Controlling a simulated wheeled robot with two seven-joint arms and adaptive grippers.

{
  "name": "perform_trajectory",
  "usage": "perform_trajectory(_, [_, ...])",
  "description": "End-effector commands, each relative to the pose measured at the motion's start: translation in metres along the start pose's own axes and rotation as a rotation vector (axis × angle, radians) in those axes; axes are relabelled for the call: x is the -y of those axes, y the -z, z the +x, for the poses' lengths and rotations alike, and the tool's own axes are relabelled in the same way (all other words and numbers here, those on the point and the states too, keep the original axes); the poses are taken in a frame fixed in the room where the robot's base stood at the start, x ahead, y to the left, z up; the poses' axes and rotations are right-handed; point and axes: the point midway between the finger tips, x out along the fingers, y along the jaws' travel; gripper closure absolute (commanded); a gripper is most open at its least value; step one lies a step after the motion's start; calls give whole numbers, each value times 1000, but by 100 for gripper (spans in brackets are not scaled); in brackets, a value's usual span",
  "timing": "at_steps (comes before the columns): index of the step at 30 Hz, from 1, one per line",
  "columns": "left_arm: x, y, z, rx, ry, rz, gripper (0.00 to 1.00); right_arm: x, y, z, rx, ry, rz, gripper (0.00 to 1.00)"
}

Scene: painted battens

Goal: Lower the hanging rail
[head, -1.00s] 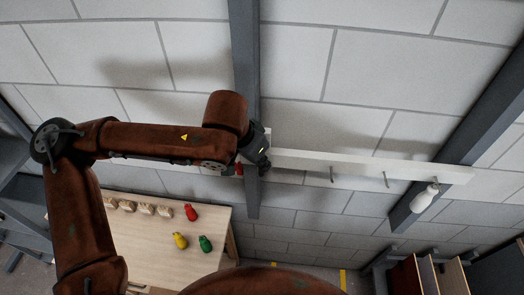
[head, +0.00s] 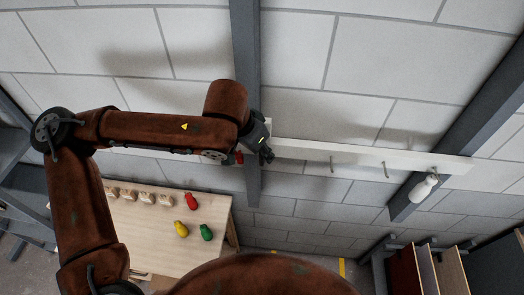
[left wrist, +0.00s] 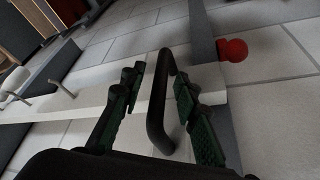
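A long white rail (head: 300,153) with several hooks runs across the wall over the dark uprights. My left gripper (head: 266,152) is at the rail near the middle upright. In the left wrist view, the fingers of my left gripper (left wrist: 157,85) are apart, on either side of a black bar handle (left wrist: 156,110) in front of the white rail (left wrist: 70,112). Gaps show between fingers and bar. A white bottle-shaped piece (head: 423,188) hangs near the rail's right end. A red piece (head: 240,158) is partly hidden beside my wrist; a red rounded thing (left wrist: 232,50) shows in the wrist view. My right gripper is out of view.
A wooden table (head: 150,240) stands below left, bearing a red (head: 193,201), a yellow (head: 181,229) and a green (head: 206,232) bottle-shaped piece and several small wooden blocks. A rack with upright panels (head: 428,272) is at lower right. The wall above the rail is clear.

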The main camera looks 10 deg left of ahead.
Motion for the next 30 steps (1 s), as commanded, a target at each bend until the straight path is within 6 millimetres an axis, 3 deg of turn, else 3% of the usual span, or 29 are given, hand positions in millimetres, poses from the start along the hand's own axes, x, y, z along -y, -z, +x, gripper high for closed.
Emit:
perform_trajectory(5, [1,1,-20,-4,2,-1,71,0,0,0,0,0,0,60])
perform_trajectory(18, [1,1,-104,-2,1,-2,71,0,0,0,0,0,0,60])
perform_trajectory(24, [0,0,-118,-1,1,0,71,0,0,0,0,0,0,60])
perform_trajectory(30, [0,0,-119,0,1,0,71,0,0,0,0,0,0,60])
